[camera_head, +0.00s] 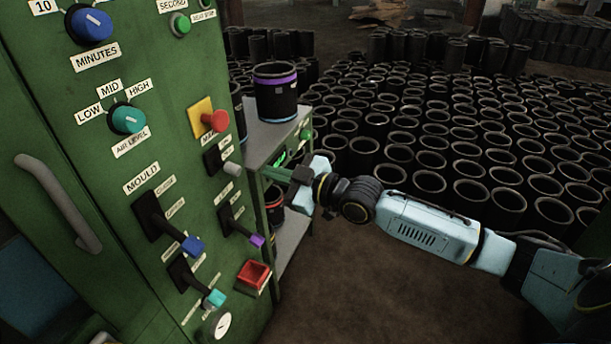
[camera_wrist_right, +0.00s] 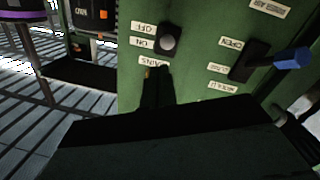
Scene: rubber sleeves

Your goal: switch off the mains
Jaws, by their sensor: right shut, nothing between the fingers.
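The mains switch has a grey round knob (camera_head: 231,169) on a black plate, on the green control panel (camera_head: 165,90) below a red button. In the right wrist view the grey knob (camera_wrist_right: 168,41) stands beside the ON and OFF labels, with the MAINS label next to ON. I cannot tell clearly which setting the lever is at. My right gripper (camera_head: 266,172) is shut and empty, just right of the knob, pointing at the panel. In the wrist view its dark fingertips (camera_wrist_right: 158,70) lie close below the knob; contact is not clear. My left gripper is not in view.
Close to the mains switch are the red button (camera_head: 215,121), a purple-tipped lever (camera_head: 257,240), a blue-tipped lever (camera_head: 192,246) and a red square button (camera_head: 253,275). A grey shelf (camera_head: 275,135) with a black sleeve (camera_head: 276,92) stands behind my gripper. Many sleeves cover the floor.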

